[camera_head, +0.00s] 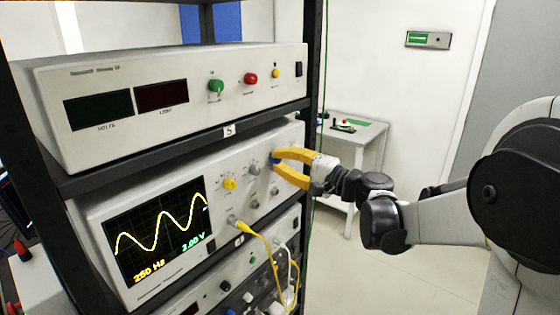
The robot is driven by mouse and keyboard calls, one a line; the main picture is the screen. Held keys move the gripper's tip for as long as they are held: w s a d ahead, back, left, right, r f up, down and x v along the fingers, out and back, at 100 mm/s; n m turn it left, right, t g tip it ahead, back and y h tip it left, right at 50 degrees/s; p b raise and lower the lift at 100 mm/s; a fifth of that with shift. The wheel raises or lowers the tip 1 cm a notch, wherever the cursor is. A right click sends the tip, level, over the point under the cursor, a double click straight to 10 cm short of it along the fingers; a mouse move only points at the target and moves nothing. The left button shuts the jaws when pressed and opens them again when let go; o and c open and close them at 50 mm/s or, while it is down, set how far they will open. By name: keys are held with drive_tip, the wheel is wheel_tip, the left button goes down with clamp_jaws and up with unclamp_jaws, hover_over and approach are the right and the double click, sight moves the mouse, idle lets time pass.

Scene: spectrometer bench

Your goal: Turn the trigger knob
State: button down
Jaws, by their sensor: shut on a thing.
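A small blue knob (275,159) is at the panel's upper right. My gripper (277,161), with yellow fingers, reaches in from the right and is shut on this blue knob. The fingers partly hide it. The panel labels are too small to read, so I cannot confirm which knob is the trigger.
A power supply (180,90) stands on the shelf above. Yellow cable (262,243) and white cables hang below the oscilloscope near another instrument (215,285). The dark rack post (314,60) is close to my gripper. A white table (352,135) stands behind; floor at right is clear.

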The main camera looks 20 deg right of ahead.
drive_tip(key=shift+m, duration=1.6)
drive_tip(key=c, duration=1.3)
unclamp_jaws()
drive_tip(key=v, duration=1.2)
drive_tip(key=shift+a, duration=0.1)
